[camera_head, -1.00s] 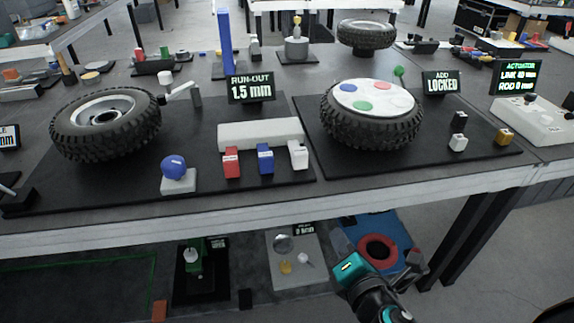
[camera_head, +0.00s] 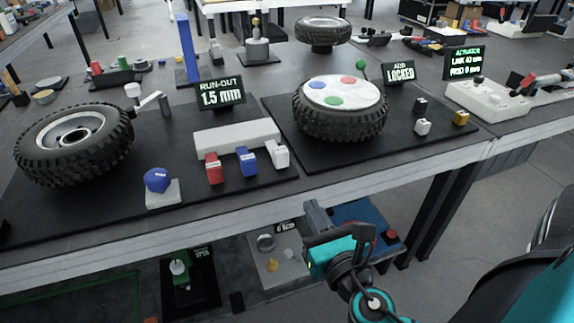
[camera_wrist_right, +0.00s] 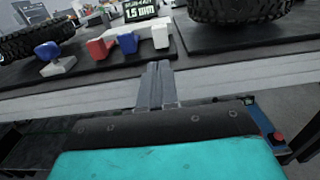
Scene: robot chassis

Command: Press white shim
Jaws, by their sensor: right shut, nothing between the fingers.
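The white shim (camera_head: 278,155) is the rightmost of three small blocks in front of a long white block on the black mat. In the right wrist view the white shim (camera_wrist_right: 160,35) stands beyond my fingertips, up and slightly right of them. The blue shim (camera_head: 246,161) and the red shim (camera_head: 213,168) stand to its left. My right gripper (camera_head: 313,208) is shut and empty, in front of the table's edge and apart from the shims. It also shows in the right wrist view (camera_wrist_right: 159,68). My left gripper is not in view.
A blue ball button (camera_head: 157,180) on a white base stands left of the shims. One tyre (camera_head: 74,140) lies at left and another (camera_head: 341,118) with a coloured-dot disc at right. The "RUN-OUT 1.5 mm" sign (camera_head: 221,94) stands behind. The table's front edge (camera_head: 250,206) lies between gripper and shims.

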